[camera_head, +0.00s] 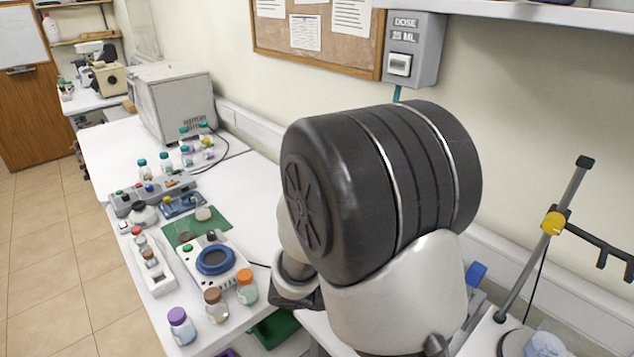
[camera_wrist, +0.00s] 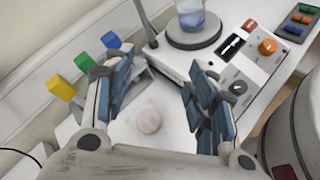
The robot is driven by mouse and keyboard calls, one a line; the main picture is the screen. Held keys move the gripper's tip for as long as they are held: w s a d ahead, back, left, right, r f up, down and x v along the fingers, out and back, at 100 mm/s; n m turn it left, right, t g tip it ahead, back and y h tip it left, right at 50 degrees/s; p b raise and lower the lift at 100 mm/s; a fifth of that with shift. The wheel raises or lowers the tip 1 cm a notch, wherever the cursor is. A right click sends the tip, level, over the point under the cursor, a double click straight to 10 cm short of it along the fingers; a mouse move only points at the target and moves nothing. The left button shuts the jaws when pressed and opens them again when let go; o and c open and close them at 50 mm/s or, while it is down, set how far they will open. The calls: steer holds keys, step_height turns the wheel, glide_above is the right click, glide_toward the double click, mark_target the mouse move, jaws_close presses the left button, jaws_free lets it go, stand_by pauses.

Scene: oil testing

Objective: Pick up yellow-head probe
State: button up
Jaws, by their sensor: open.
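In the wrist view, the yellow-head probe shows as a yellow block (camera_wrist: 61,87) at the left. A green block (camera_wrist: 84,62) and a blue block (camera_wrist: 110,40) stand in a row with it, up and to the right. My gripper (camera_wrist: 158,75) is open, with its blue-padded fingers spread and nothing held between them. The yellow head lies outside the fingers, left of the left finger. The probes' lower parts are mostly hidden by that finger. In the head view my arm hides the yellow head and the gripper; one blue head (camera_head: 476,272) shows at its right.
A grey-white device with knobs (camera_wrist: 240,85) and a stirrer plate holding a beaker (camera_wrist: 190,14) stand beyond the right finger. A pale round item (camera_wrist: 148,120) lies below the fingers. A stand pole (camera_head: 545,240) rises at right. Bottles (camera_head: 181,325) crowd the left bench.

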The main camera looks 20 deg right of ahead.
steer(key=w+d+f+n+t+h+p, duration=0.1)
steer(key=w+f+n+t+h+p, duration=0.1)
steer(key=w+f+n+t+p, duration=0.25)
steer(key=w+d+f+n+t+h+p, duration=0.1)
steer(key=w+f+n+t+h, duration=0.3)
steer(key=w+n, duration=0.4)
steer(key=shift+n+t+y, duration=0.25)
steer(key=shift+t+y, duration=0.3)
steer(key=shift+y, duration=0.05)
steer(key=x, duration=0.6)
steer(key=b+x, duration=0.1)
steer(key=x, duration=1)
steer(key=shift+w+d+b, duration=0.2)
steer(key=shift+w+b, duration=0.1)
steer(key=shift+w, duration=0.1)
steer(key=shift+c, duration=0.2)
steer(key=c, duration=1.1)
